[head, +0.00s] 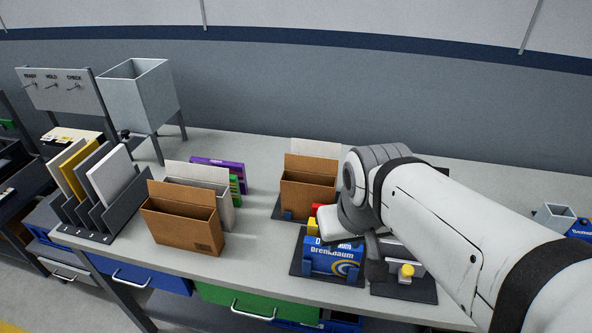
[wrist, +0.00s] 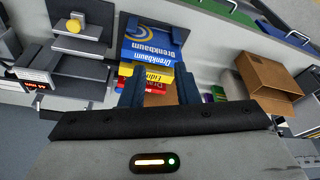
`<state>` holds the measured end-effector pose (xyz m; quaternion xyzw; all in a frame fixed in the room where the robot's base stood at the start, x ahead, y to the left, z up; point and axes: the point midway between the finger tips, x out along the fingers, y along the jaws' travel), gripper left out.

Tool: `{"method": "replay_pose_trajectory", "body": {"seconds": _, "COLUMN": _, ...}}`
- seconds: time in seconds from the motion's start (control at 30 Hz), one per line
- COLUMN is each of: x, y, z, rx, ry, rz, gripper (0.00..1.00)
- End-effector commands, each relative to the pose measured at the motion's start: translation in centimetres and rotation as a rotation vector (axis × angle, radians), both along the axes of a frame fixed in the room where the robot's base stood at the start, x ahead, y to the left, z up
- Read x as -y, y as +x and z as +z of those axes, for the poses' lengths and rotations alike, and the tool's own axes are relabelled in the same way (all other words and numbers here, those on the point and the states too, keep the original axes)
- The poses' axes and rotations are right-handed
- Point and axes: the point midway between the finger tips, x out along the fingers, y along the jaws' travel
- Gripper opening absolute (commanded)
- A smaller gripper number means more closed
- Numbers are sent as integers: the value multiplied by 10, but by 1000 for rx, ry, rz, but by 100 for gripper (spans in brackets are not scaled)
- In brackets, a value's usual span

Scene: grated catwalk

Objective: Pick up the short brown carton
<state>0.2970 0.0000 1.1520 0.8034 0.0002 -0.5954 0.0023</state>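Two brown cartons show in the head view. One open-topped carton (head: 182,229) stands at the counter's front left; it also shows at the right of the wrist view (wrist: 267,76). The other brown carton (head: 308,195) stands farther back, left of my wrist. I cannot tell for certain which is the short one. My gripper (wrist: 155,88) looks open in the wrist view, with its dark fingers apart. A brown patch shows between them, partly hidden by the gripper body. In the head view my arm hides the fingertips.
A blue Drenkbaum box (head: 332,256) stands in front of my wrist, with yellow and red boxes behind it. A grey slotted rack (head: 100,215), a grey carton (head: 222,203) and a purple box (head: 222,166) stand left. A metal hopper (head: 138,97) stands behind.

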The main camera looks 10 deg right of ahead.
Motion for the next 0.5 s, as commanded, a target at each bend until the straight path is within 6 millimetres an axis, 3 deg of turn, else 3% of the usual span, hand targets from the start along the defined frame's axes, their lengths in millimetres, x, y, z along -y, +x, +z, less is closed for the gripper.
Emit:
{"method": "replay_pose_trajectory", "body": {"seconds": 0.17, "x": 2, "y": 15, "z": 4, "rx": -17, "ry": 27, "rz": -79, "gripper": 28}}
{"method": "replay_pose_trajectory", "body": {"seconds": 0.27, "x": 3, "y": 41, "z": 8, "rx": -45, "ry": 72, "rz": -241, "gripper": 28}}
{"method": "replay_pose_trajectory", "body": {"seconds": 0.5, "x": 2, "y": 137, "z": 5, "rx": -129, "ry": 195, "rz": -837, "gripper": 28}}
